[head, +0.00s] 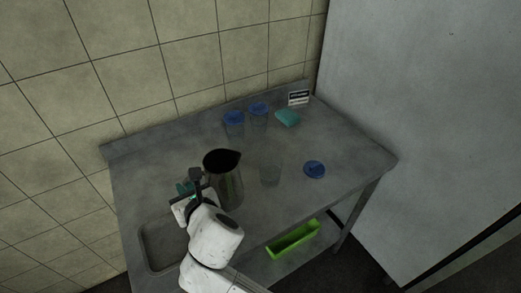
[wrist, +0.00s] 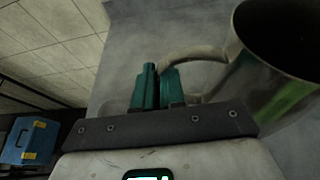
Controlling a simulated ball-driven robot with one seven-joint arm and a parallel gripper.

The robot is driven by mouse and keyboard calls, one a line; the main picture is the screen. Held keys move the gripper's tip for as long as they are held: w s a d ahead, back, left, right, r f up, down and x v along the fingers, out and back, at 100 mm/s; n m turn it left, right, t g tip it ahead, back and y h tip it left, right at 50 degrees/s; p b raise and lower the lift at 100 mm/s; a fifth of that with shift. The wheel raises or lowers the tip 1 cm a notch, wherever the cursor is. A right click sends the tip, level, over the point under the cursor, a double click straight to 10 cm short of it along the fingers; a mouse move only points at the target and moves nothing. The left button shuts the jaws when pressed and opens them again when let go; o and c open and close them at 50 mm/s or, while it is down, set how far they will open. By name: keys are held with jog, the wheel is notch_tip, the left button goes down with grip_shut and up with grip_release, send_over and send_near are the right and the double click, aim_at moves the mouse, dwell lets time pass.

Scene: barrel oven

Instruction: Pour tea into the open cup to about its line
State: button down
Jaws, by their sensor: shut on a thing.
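A dark metal pitcher (head: 228,188) is left of the clear open cup (head: 270,176) on the metal table. The pitcher looks upright, its spout toward the cup's side; I cannot tell whether its base touches the table. Its inside is dark, so the tea does not show. My gripper (head: 184,187) is at the pitcher's left side, its teal fingers (wrist: 158,86) shut on the handle in the wrist view. The pitcher (wrist: 275,80) fills the right of that view. The cup stands apart from the pitcher; its line and any liquid in it cannot be made out.
A blue lid (head: 314,170) lies right of the cup. Two blue-lidded cups (head: 234,119) (head: 258,109), a teal sponge (head: 287,117) and a small sign (head: 299,97) are at the back. A sink (head: 158,245) is front left. A green bin (head: 293,240) sits below.

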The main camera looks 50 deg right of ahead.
jog(key=shift+w+r, duration=0.1)
jog(key=shift+w, duration=0.2)
jog(key=shift+d, duration=0.1)
jog(key=shift+r, duration=0.15)
